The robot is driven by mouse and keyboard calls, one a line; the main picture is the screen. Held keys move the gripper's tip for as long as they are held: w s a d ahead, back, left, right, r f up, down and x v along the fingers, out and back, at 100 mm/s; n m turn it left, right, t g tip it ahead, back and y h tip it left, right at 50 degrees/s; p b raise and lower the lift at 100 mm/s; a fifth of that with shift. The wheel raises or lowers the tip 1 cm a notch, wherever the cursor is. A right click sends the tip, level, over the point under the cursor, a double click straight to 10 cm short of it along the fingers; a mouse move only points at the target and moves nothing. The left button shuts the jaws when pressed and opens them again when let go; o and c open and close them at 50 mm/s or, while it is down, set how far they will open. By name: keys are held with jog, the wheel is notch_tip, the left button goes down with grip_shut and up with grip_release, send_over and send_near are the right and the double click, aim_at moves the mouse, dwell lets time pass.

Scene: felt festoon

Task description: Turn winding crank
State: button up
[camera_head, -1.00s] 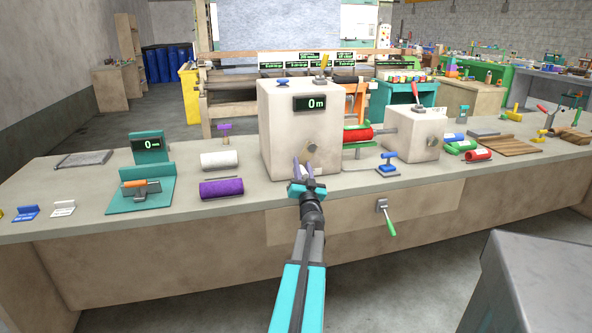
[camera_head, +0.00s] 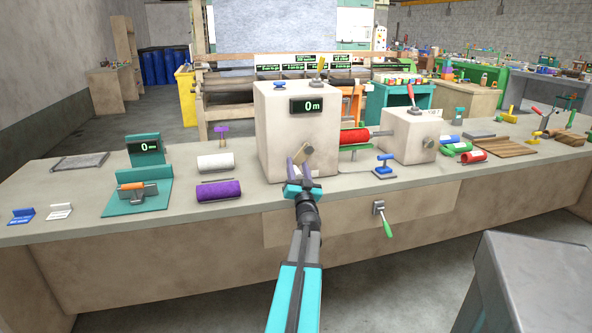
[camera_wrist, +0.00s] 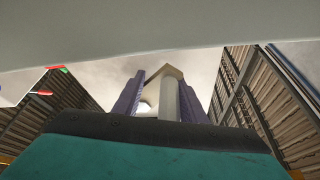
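A large beige box (camera_head: 275,110) stands on the bench with a display (camera_head: 315,105) reading 0 m. A tan crank piece (camera_head: 306,151) shows low on its front face, tilted and partly hidden by my gripper (camera_head: 296,172). In the wrist view, the two purple fingers of my gripper (camera_wrist: 160,98) stand apart. A pale post (camera_wrist: 169,98) is between them, nearer the right finger, with a gap on the left; I cannot tell whether it touches. A second crank with a green handle (camera_head: 385,225) hangs on the bench front, away from my gripper.
White (camera_head: 216,161) and purple rolls (camera_head: 219,189) lie left of the box. A red roll (camera_head: 354,137) sits between it and a smaller beige box (camera_head: 408,140). A blue-topped lever (camera_head: 384,168) stands at the right. A grey block (camera_head: 535,285) fills the lower right.

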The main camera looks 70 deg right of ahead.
jog(key=b+v, duration=0.1)
jog(key=v, duration=1.2)
jog(key=shift+a, duration=0.3)
jog(key=shift+s+f, duration=0.15)
